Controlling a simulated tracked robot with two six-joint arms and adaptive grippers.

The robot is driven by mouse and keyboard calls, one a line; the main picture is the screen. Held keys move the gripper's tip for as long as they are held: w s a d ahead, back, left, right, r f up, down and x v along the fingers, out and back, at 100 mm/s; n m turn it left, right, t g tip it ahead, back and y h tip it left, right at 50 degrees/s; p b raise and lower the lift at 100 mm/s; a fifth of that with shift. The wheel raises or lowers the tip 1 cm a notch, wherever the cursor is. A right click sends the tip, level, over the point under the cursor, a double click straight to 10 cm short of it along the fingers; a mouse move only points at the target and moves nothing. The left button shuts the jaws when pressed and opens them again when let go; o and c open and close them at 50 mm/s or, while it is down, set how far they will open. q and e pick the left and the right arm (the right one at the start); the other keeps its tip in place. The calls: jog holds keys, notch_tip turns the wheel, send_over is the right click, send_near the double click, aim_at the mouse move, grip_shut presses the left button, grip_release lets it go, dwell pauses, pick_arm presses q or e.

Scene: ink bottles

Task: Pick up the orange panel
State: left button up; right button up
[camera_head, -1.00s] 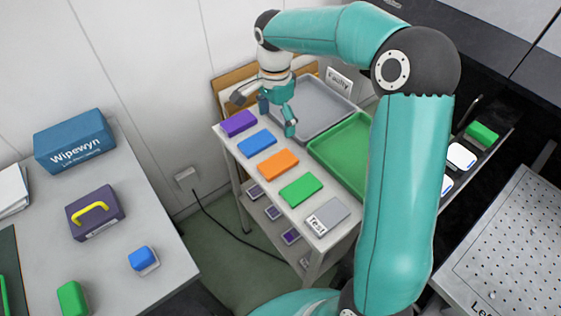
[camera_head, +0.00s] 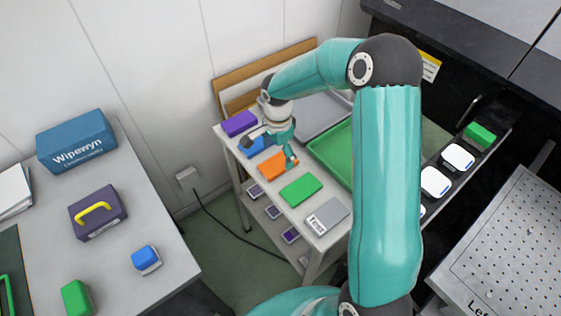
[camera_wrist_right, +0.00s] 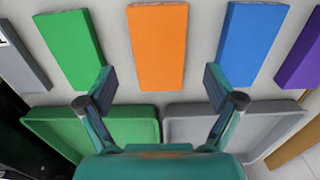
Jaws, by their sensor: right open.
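The orange panel (camera_head: 271,166) lies flat on the small light table, between the blue panel (camera_head: 256,147) and the green panel (camera_head: 300,190). My right gripper (camera_head: 270,150) is over the orange panel and hides part of it. In the right wrist view the orange panel (camera_wrist_right: 158,48) stands out whole in the upper middle. The open right fingers (camera_wrist_right: 160,92) sit apart, one to each side of its line and nearer the camera, with nothing between them. My left gripper is out of view.
A purple panel (camera_head: 239,123) and a grey labelled panel (camera_head: 326,216) lie in the same row. A green tray (camera_head: 325,150) and a grey tray (camera_head: 318,112) lie behind the row. A bench with boxes, including a blue Wipewyn box (camera_head: 76,142), stands at the left.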

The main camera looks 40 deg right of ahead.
aim_at(278, 162)
jog(key=shift+a+f, duration=0.1)
jog(key=shift+f, duration=1.65)
jog(key=c, duration=1.2)
jog(key=shift+r, duration=0.1)
jog(key=shift+c, duration=0.2)
